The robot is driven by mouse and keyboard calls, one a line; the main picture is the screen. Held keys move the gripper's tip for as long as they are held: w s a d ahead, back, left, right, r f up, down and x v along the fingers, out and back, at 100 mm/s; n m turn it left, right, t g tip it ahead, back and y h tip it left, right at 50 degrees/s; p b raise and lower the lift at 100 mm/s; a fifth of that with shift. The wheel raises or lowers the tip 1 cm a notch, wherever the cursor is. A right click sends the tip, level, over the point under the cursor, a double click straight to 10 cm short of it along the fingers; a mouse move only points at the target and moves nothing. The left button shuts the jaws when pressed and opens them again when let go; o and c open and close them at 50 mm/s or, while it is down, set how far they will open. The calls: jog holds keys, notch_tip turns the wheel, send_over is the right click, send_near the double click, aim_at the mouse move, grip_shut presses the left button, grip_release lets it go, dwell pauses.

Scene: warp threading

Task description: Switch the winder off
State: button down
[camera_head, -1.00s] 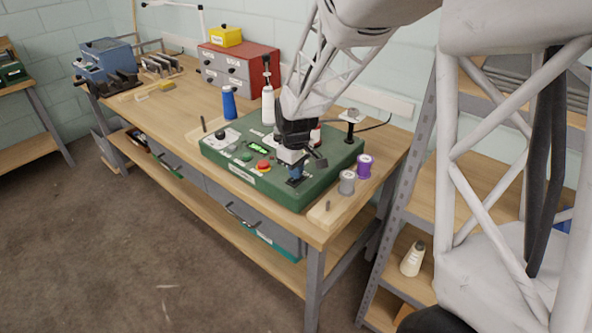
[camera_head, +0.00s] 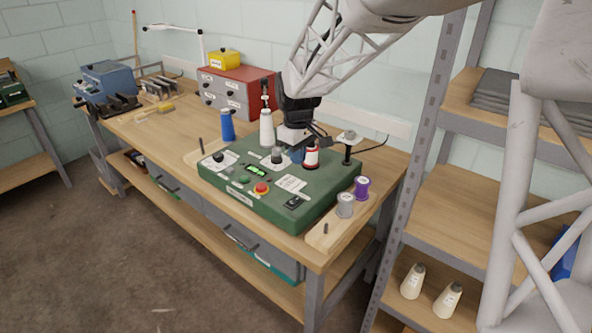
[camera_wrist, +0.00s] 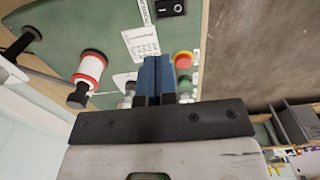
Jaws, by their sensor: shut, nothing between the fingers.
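The winder (camera_head: 330,192) is a green box on the bench. Its black rocker switch (camera_head: 294,202) sits on the front right of the top, uncovered; it also shows at the top of the wrist view (camera_wrist: 171,8). I cannot tell which side is pressed. The small display (camera_head: 255,169) glows green. A red stop button (camera_head: 261,188) is on the front left. My gripper (camera_head: 296,156) is shut and empty over the back of the winder, apart from the switch. In the wrist view its blue fingers (camera_wrist: 157,72) are together, beside the red button (camera_wrist: 183,60).
A red-and-white spool (camera_head: 311,156) stands close to my gripper. A white cone (camera_head: 266,130) and a tensioner post (camera_head: 347,148) stand behind. Grey (camera_head: 345,205) and purple (camera_head: 362,188) spools are at the right. Space above the winder's front is clear.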

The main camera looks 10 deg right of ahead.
jog(key=shift+w+d+r, duration=0.1)
jog(key=shift+w+r, duration=0.05)
jog(key=shift+r, duration=0.95)
jog(key=s+d+m+t, duration=0.1)
jog(key=s+d+m, duration=0.2)
jog(key=s, duration=0.9)
jog(key=s+d+r+m, duration=0.1)
jog(key=s+d+m, duration=0.2)
jog(key=s, duration=0.8)
jog(key=s+d+r+m+t, duration=0.1)
jog(key=s+d+m, duration=0.2)
jog(key=s, duration=0.9)
jog(key=shift+s+d+r+t, duration=0.2)
jog(key=shift+s+d+t, duration=0.1)
jog(key=shift+d, duration=0.3)
jog(key=shift+w, duration=0.1)
